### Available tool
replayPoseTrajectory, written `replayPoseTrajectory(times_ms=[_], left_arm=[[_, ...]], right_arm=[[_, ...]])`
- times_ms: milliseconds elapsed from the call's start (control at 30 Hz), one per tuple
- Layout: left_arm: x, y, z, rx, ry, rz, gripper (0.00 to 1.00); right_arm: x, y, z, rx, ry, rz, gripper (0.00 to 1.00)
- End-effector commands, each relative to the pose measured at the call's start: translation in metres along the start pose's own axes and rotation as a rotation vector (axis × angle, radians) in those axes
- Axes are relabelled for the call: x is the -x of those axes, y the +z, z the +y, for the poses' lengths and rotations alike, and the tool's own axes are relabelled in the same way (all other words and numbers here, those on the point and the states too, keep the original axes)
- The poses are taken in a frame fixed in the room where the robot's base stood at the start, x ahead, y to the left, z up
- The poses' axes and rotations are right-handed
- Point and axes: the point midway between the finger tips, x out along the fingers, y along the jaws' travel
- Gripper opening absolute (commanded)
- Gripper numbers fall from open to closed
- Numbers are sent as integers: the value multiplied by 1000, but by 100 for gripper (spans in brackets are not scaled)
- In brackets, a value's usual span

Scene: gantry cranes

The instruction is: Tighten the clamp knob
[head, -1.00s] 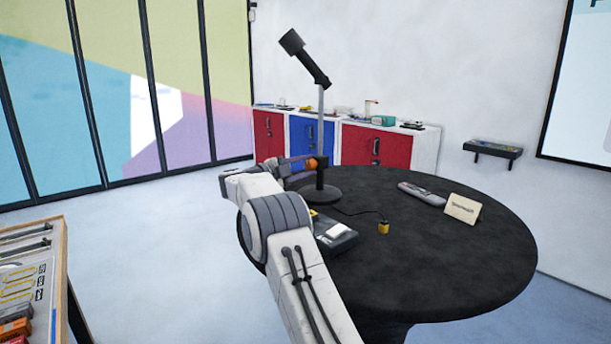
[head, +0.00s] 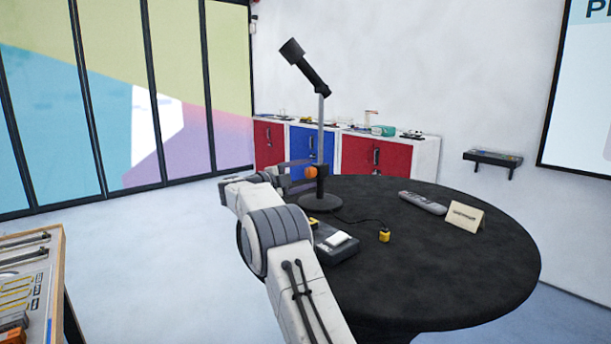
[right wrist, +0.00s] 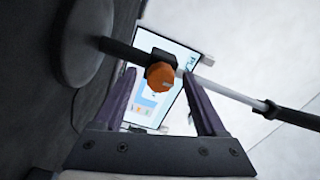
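The orange clamp knob (head: 310,172) sits on a dark clamp at the lower pole of a black stand (head: 320,203) on the round table. In the right wrist view the knob (right wrist: 160,76) shows between the two fingers, with gaps on both sides. My right gripper (head: 297,171) is open and points at the knob from the left in the head view; its fingers (right wrist: 160,82) also show in the right wrist view. I cannot tell how far the fingertips reach past the knob. My left gripper is not in view.
The round black table (head: 450,265) holds a dark device (head: 335,247), a yellow block (head: 384,236) on a cable, a grey remote-like object (head: 423,203) and a small card (head: 465,216). A tool bench (head: 57,290) stands at lower left. The table's right side is clear.

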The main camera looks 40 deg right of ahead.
Motion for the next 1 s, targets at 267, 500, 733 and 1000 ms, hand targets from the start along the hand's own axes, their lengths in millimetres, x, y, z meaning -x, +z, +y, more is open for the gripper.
replayPoseTrajectory(times_ms=[267, 500, 733, 1000], left_arm=[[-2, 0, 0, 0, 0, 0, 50], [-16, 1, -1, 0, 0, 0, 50], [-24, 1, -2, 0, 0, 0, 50], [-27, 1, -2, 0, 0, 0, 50]], right_arm=[[5, 1, 0, 0, -2, -1, 74], [45, 2, 2, 0, -3, -5, 74], [87, 1, 2, 0, -1, -3, 74], [105, 0, 0, 1, 0, 0, 74]])
